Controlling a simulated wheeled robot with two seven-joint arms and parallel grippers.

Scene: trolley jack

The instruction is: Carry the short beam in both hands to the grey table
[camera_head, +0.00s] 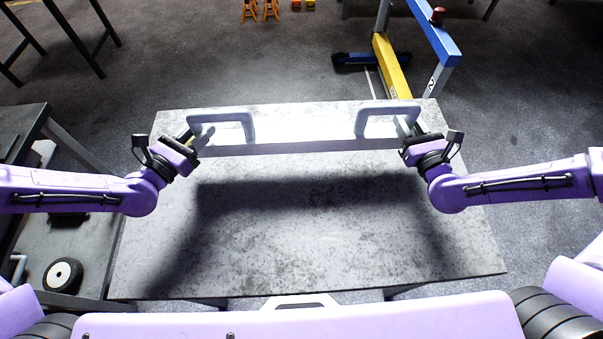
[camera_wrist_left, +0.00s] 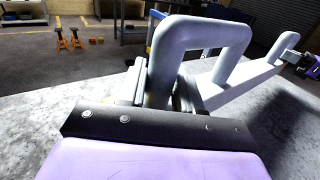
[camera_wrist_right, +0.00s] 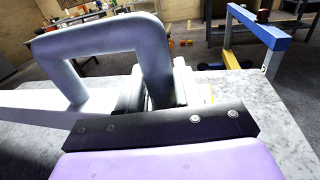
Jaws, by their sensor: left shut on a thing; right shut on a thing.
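The short beam (camera_head: 300,137) is a pale grey bar with an upright loop handle near each end. It is held level above the far part of the grey table (camera_head: 330,250), and its dark shadow falls on the tabletop. My left gripper (camera_head: 188,136) is shut on the left handle (camera_wrist_left: 205,32), at its outer leg. My right gripper (camera_head: 412,133) is shut on the right handle (camera_wrist_right: 100,38), also at its outer leg. The fingertips are partly hidden behind the gripper bodies in the wrist views. The beam's underside is hidden.
A blue and yellow hoist frame (camera_head: 392,65) stands behind the table at the right. A dark trolley with a wheel (camera_head: 62,274) stands close at the left. Orange jack stands (camera_head: 262,10) are on the far floor. The near tabletop is clear.

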